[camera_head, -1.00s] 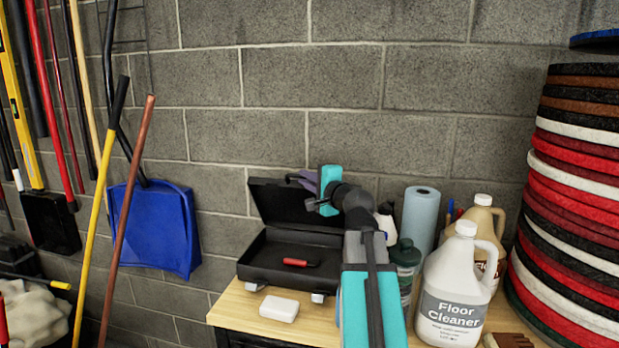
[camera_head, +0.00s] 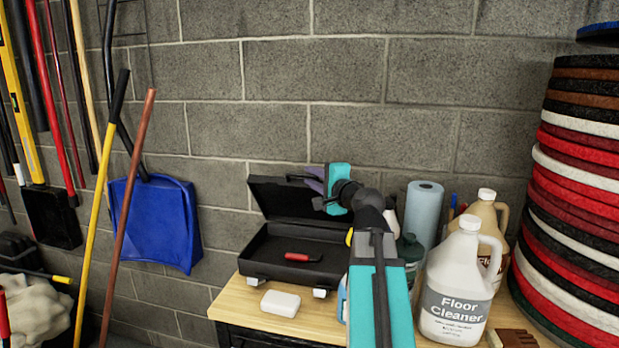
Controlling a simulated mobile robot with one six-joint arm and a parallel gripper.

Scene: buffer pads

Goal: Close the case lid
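The black case (camera_head: 262,265) stands open on the wooden table against the block wall. Its lid (camera_head: 268,198) is raised and leans back. A tool with a red handle (camera_head: 298,257) lies inside the case's base. My gripper (camera_head: 296,178) is in front of the lid's upper part, at its right half, with its fingers pointing left. Whether it touches the lid is unclear. The gap between its fingers cannot be made out. My arm covers the right end of the case.
A white block (camera_head: 280,303) lies at the table's (camera_head: 240,303) front left. A Floor Cleaner jug (camera_head: 459,290), a tan jug (camera_head: 487,225) and a blue roll (camera_head: 423,215) crowd the right. Stacked pads (camera_head: 575,200) stand far right. Poles (camera_head: 98,215) lean at left.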

